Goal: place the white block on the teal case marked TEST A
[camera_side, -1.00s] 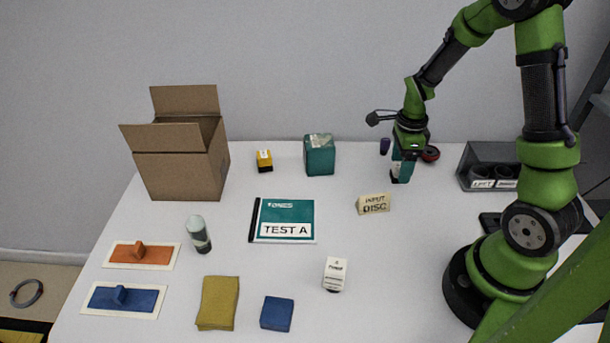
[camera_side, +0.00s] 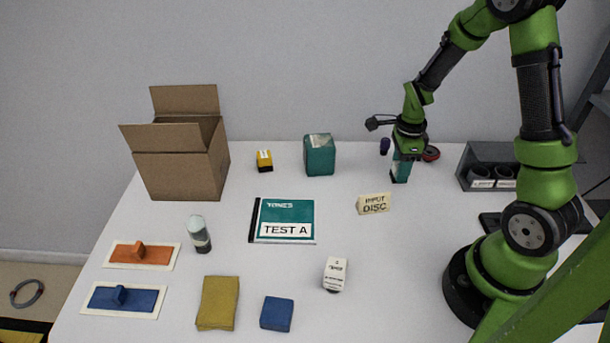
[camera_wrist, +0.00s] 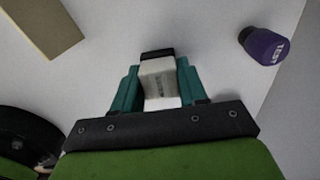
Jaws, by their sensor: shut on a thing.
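My gripper (camera_side: 400,174) points down at the back right of the table. Its teal fingers show in the wrist view (camera_wrist: 156,88), shut on a white block (camera_wrist: 158,82) with a black end. In the side view the fingers mostly hide this block, and I cannot tell whether it touches the table. The teal case marked TEST A (camera_side: 287,212) lies flat mid-table, left of my gripper, with nothing on it. Another white block-like item (camera_side: 335,272) with small print and a dark base stands at the front, apart from my gripper.
A purple cylinder (camera_side: 385,146) and a red-black round item (camera_side: 431,154) are near my gripper. A teal box (camera_side: 319,155), yellow item (camera_side: 264,160) and open carton (camera_side: 180,165) stand behind.

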